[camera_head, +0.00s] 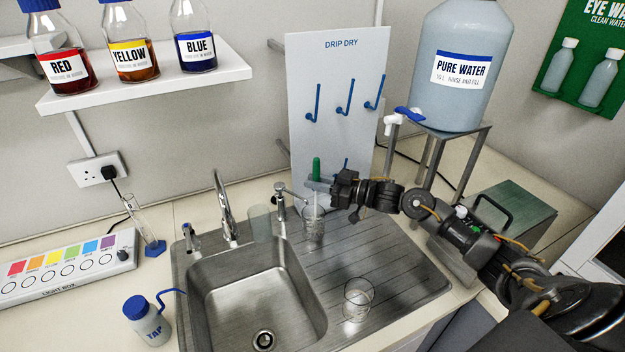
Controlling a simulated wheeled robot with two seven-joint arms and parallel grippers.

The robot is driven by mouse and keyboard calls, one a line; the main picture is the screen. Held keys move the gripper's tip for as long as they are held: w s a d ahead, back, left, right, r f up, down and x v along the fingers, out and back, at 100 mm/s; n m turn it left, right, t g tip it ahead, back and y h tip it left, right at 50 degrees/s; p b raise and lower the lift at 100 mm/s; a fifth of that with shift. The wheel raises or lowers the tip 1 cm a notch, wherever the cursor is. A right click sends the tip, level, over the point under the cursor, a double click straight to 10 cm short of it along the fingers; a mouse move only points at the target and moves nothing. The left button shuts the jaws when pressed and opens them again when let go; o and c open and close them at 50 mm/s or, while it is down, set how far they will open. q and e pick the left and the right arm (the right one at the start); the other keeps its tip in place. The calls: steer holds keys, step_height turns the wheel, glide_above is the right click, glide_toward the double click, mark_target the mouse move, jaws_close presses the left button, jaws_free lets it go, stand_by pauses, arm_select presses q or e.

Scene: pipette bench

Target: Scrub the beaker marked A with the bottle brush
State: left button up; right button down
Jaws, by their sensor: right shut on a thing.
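My right gripper (319,184) is shut on the bottle brush, below the top of its green handle (316,168). The brush is upright, and its pale lower part goes down into a clear glass beaker (314,236) at the back left of the ribbed drainer. Whether the bristles touch the glass cannot be told. A second clear beaker (358,300) stands on the drainer nearer the front. No letter A can be read on either beaker. My left gripper is not in view.
The steel sink (250,300) is left of the drainer, with a tap (226,210) behind it. The drip-dry board (335,90) stands behind. A TAP wash bottle (146,322) is at the front left. A pure water tank (462,85) sits on a stand. The drainer's right part is clear.

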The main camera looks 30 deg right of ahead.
mark_target(316, 156)
steer(key=shift+w+d+f+b, duration=0.15)
steer(key=shift+w+d+b, duration=0.25)
steer(key=shift+w+b, duration=0.1)
steer(key=r+p, duration=0.8)
steer(key=shift+s+a+r, duration=0.2)
steer(key=shift+s+a, duration=0.05)
steer(key=shift+a, duration=0.15)
steer(key=shift+s+d+r, duration=0.1)
steer(key=shift+s+r, duration=0.05)
steer(key=shift+r, duration=2.4)
